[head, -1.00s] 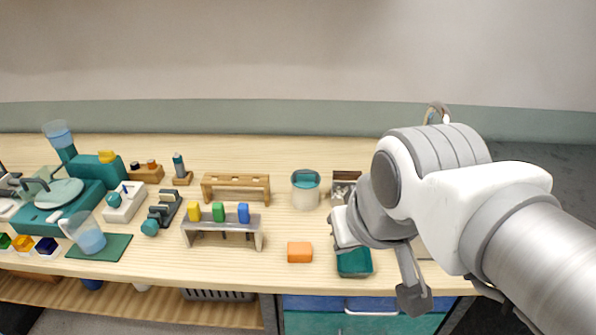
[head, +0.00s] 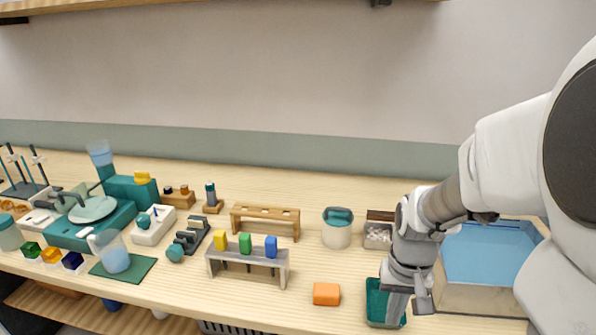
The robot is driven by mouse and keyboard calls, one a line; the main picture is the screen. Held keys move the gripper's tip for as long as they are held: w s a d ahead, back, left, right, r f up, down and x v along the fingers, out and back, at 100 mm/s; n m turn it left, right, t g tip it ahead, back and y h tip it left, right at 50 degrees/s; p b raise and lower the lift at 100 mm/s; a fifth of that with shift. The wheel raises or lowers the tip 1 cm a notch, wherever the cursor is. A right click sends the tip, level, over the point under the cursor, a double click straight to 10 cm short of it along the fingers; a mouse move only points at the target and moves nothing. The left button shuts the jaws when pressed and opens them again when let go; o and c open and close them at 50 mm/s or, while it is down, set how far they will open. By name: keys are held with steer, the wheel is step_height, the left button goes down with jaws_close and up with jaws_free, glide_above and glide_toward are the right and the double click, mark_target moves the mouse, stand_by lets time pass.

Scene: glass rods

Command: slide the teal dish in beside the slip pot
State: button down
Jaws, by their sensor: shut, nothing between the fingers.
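The teal dish (head: 374,307) lies near the front edge of the bench, toward the right in the head view. The pot with a pale body and teal top (head: 337,234), likely the slip pot, stands upright behind it and to the left. My gripper (head: 396,312) points down over the right part of the dish. Its fingers are shut and hold nothing. The gripper hides part of the dish, and I cannot tell whether the fingertips touch it.
A small box with pale contents (head: 378,236) stands right of the pot. A blue basin (head: 492,254) is at the right. An orange block (head: 326,293) lies left of the dish. A grey rack (head: 248,267) with coloured blocks is farther left. Bare bench lies between pot and dish.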

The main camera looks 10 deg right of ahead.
mark_target(386, 327)
steer(key=w+f, duration=0.1)
steer(key=f, duration=0.2)
steer(key=w+d+f+b, duration=0.1)
steer(key=f, duration=0.3)
steer(key=f+b, duration=0.1)
steer(key=f, duration=0.3)
steer(key=shift+w+d+f, duration=0.15)
steer(key=shift+w+d, duration=0.1)
steer(key=shift+w, duration=0.15)
steer(key=shift+w+d, duration=0.15)
steer(key=shift+w, duration=0.4)
steer(key=shift+w, duration=0.1)
